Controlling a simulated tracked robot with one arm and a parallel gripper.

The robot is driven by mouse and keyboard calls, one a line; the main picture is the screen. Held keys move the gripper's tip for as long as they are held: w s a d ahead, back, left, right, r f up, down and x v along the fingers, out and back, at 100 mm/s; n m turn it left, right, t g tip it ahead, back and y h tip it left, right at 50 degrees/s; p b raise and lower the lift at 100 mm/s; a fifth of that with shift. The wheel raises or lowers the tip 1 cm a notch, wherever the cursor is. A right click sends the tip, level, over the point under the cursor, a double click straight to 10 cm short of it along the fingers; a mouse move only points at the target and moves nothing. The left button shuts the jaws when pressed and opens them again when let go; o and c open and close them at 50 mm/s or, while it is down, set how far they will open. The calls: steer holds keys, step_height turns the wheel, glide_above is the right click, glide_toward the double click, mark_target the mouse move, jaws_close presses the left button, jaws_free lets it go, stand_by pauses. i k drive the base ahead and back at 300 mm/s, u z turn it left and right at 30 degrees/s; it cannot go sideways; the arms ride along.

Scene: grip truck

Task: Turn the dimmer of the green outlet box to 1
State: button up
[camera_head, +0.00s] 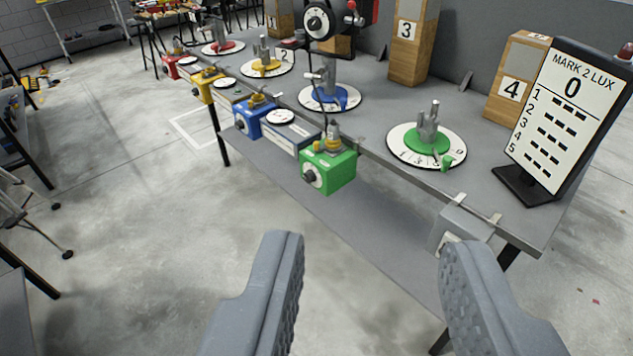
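The green outlet box (330,171) hangs at the front edge of the grey table, near the middle of the view. Its dark dimmer knob (309,176) is on the face turned to the left. The number that the dimmer points to is too small to read. My gripper (370,245) is open and empty, with its two grey fingers wide apart at the bottom of the view. It is in front of and below the green box and does not touch it.
Blue (254,119), yellow (207,86) and red (171,66) boxes line the table edge to the left. A grey box (462,226) hangs at the right. A sign reading "MARK 2 LUX 0" (572,110) stands on the table (385,115). Open floor lies left.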

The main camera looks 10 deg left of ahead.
mark_target(310, 177)
steer(key=z, duration=0.15)
steer(key=i, duration=1.3)
steer(key=u, duration=0.55)
